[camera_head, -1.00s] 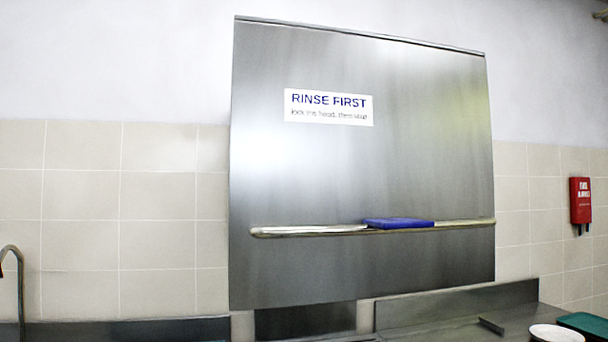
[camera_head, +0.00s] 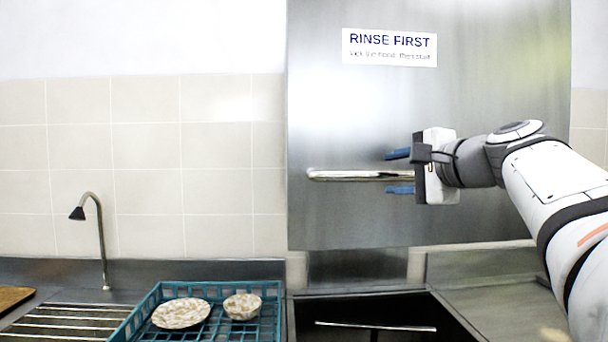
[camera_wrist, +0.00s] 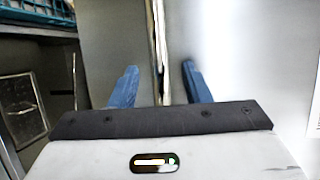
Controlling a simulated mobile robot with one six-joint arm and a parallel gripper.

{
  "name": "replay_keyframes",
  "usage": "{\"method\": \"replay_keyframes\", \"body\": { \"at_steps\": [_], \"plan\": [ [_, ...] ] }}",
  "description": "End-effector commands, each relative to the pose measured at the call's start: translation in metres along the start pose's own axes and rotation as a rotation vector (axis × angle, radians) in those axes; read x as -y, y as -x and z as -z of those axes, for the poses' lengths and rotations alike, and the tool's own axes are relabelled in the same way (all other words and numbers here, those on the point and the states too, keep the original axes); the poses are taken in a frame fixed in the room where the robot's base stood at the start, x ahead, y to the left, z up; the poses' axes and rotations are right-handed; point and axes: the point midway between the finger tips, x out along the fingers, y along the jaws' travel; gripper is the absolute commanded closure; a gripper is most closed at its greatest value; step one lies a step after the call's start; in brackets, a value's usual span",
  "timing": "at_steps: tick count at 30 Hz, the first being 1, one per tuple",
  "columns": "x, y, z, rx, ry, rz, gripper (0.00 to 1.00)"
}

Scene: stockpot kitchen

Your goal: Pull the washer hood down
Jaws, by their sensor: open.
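The washer hood (camera_head: 335,115) is a tall brushed-steel panel with a "RINSE FIRST" label (camera_head: 390,47). It is raised, its lower edge above the counter. A horizontal bar handle (camera_head: 345,175) crosses its lower part; my arm hides its right part. My gripper (camera_head: 394,172) is open at the handle, one blue finger above the bar and one below. In the wrist view the bar (camera_wrist: 159,45) runs between the open fingers of my gripper (camera_wrist: 161,85). I cannot tell whether either finger touches it.
Below the hood is a dark recess (camera_head: 375,312) with a thin metal bar in it. To its left, a teal rack (camera_head: 145,308) holds a speckled plate (camera_head: 181,313) and bowl (camera_head: 242,307). A faucet (camera_head: 101,240) stands farther left. The wall left of the hood is clear.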

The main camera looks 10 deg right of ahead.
Motion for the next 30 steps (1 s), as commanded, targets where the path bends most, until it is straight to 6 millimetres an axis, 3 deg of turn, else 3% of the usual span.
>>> {"method": "replay_keyframes", "body": {
  "at_steps": [9, 20, 30],
  "plan": [
    [0.0, -0.047, -0.001, 0.002, 0.001, -0.003, 0.57],
    [-0.001, -0.055, 0.0, 0.0, 0.002, -0.003, 0.57],
    [-0.001, -0.055, 0.0, 0.0, 0.002, -0.003, 0.82]
  ]
}}
